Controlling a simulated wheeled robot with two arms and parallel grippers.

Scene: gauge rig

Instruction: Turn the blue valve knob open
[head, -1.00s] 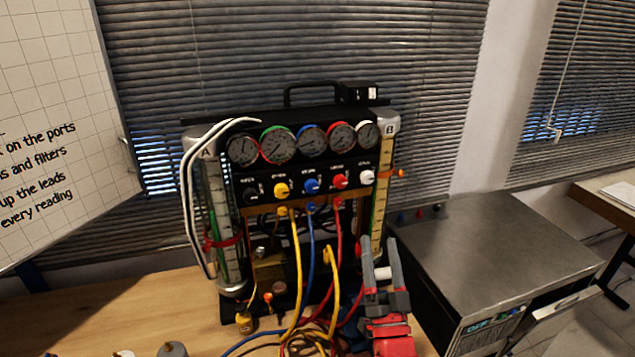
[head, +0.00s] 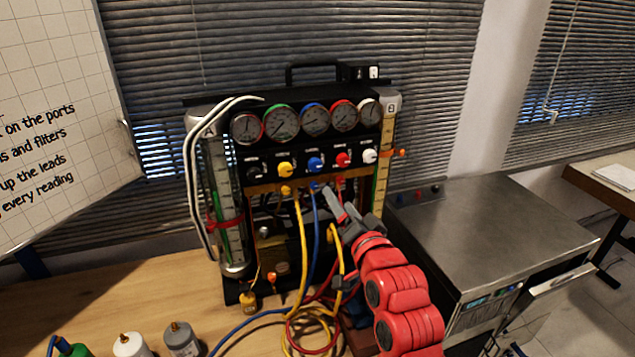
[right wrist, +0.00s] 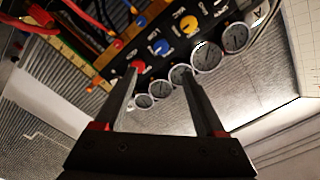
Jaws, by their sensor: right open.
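The blue valve knob (head: 315,164) is on the black panel of the gauge rig, under the blue-rimmed gauge and between the yellow and red knobs. It also shows in the right wrist view (right wrist: 160,47). My right gripper (head: 341,203) is just below and right of the blue knob in the head view, empty and apart from it. In the right wrist view its two open fingers (right wrist: 160,70) reach toward the knob row, one tip near the red knob (right wrist: 138,66). My left gripper is out of view.
Yellow, blue and red hoses (head: 300,240) hang from ports below the knobs, close to my right gripper. A grey metal cabinet (head: 490,230) stands to the right. Small canisters (head: 183,338) stand on the wooden table (head: 130,295) at the front left.

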